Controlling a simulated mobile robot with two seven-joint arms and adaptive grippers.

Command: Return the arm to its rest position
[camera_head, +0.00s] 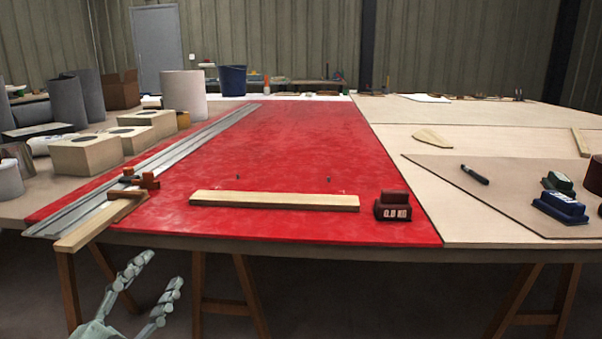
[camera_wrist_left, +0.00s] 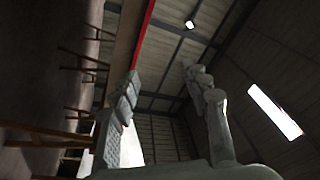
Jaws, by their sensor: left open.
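My left gripper (camera_head: 145,290) is in the lower left of the head view, in front of the table's near edge and apart from it. Its two grey fingers are spread, with nothing between them. In the left wrist view the open fingers (camera_wrist_left: 165,105) point up the picture, with trestle legs on the left and the roof behind. My right gripper is in neither view.
The table carries a red sheet (camera_head: 270,150), a metal rail (camera_head: 150,165), an orange clamp (camera_head: 140,180) on a wooden bar (camera_head: 95,225), a wooden strip (camera_head: 275,201) and a dark red weight (camera_head: 393,205). Wooden trestles (camera_head: 255,295) stand below.

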